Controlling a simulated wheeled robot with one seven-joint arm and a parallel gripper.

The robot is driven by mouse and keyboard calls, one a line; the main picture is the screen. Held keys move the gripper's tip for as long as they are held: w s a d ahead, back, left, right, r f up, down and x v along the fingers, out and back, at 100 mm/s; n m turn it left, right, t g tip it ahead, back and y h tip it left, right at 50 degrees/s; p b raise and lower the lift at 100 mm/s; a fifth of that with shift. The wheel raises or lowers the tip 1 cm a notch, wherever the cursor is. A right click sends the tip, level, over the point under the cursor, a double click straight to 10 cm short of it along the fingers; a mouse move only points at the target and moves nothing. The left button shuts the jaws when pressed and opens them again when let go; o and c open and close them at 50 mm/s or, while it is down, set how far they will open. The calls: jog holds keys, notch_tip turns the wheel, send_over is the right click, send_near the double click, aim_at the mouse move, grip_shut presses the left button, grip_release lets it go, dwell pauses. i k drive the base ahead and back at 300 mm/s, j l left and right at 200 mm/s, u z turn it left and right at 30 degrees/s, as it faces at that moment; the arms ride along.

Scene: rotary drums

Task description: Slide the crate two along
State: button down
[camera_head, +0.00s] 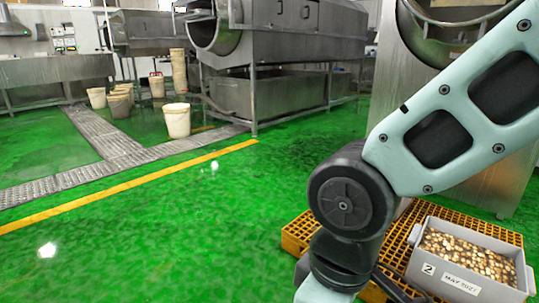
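A grey crate (412,235) labelled "2" and "MAY 2021" sits at the lower right on an orange-yellow slatted pallet (297,237). It is filled with small brown and pale pieces. My arm comes in from the upper right and bends down in front of the pallet, hiding part of it. The end of my arm drops out of the bottom of the picture just left of the crate. My gripper's fingers cannot be made out, so their contact with the crate cannot be told.
A steel machine (505,185) stands behind the pallet at the right. Steel drum machines (285,45) stand at the back, with a white bucket (177,121) and several others near them. The wet green floor (150,235) at the left is clear, crossed by a yellow line and drain grates.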

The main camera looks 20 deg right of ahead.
aim_at(454, 264)
jog(key=k+l+u, duration=0.2)
jog(key=l, duration=0.35)
jog(key=k+l+u, duration=0.2)
jog(key=k+l, duration=0.15)
jog(key=l, duration=0.15)
jog(key=k+l+u, duration=0.2)
jog(key=l, duration=0.25)
jog(key=l+u, duration=0.1)
jog(key=l, duration=0.45)
jog(key=k+l, duration=0.1)
jog(key=l, duration=0.45)
jog(key=l+u, duration=0.15)
jog(key=l, duration=0.45)
jog(key=k, duration=0.05)
